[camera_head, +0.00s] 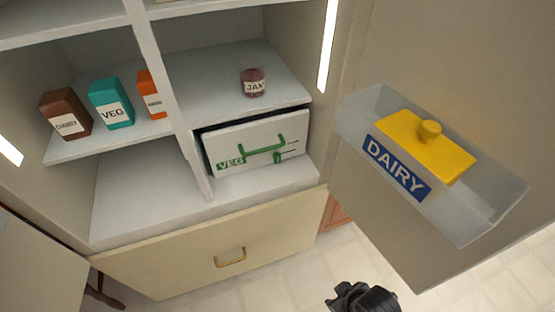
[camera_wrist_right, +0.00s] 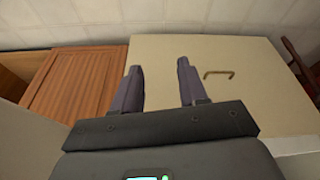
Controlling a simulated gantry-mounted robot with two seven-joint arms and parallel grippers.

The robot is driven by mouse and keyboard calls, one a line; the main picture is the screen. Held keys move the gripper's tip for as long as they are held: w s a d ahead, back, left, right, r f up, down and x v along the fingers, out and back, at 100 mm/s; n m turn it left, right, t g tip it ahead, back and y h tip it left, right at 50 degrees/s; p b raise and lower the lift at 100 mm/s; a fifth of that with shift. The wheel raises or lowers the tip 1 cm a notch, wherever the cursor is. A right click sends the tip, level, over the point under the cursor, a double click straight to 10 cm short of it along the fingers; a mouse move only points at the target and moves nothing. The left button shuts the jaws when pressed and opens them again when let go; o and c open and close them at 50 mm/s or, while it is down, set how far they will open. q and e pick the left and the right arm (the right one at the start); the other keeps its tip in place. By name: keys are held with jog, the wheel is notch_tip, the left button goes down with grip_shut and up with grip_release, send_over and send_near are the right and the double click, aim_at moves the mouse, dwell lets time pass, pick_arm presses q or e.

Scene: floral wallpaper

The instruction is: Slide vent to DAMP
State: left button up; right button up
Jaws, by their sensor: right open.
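The white VEG drawer (camera_head: 225,150) sits in the lower right compartment of the open fridge, with a green handle (camera_head: 265,151) on its front. No DAMP mark is readable at this size. My right gripper (camera_wrist_right: 160,82) is open and empty in the right wrist view. In the head view its dark end (camera_head: 362,299) is at the bottom edge, well below and right of the drawer, touching nothing visible. My left gripper is not in view.
The open fridge door at right carries a clear DAIRY bin (camera_head: 485,212) with a yellow lid (camera_head: 425,145). A jam jar (camera_head: 253,82) stands above the drawer. Cartons (camera_head: 110,103) stand on the left shelf. A cream lower drawer (camera_head: 180,263) with a brass handle (camera_head: 230,258) is below.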

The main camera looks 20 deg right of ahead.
jog(key=shift+o, duration=0.4)
jog(key=shift+o, duration=0.2)
jog(key=shift+w, duration=0.15)
jog(key=m+t+b, duration=0.2)
jog(key=t+b, duration=0.1)
jog(key=t, duration=1.1)
send_near(278, 160)
jog(key=shift+h, duration=0.3)
jog(key=w+b, duration=0.3)
jog(key=w, duration=0.4)
jog(key=shift+f, duration=0.15)
jog(key=shift+w+b, duration=0.5)
jog(key=shift+w, duration=0.5)
grip_shut()
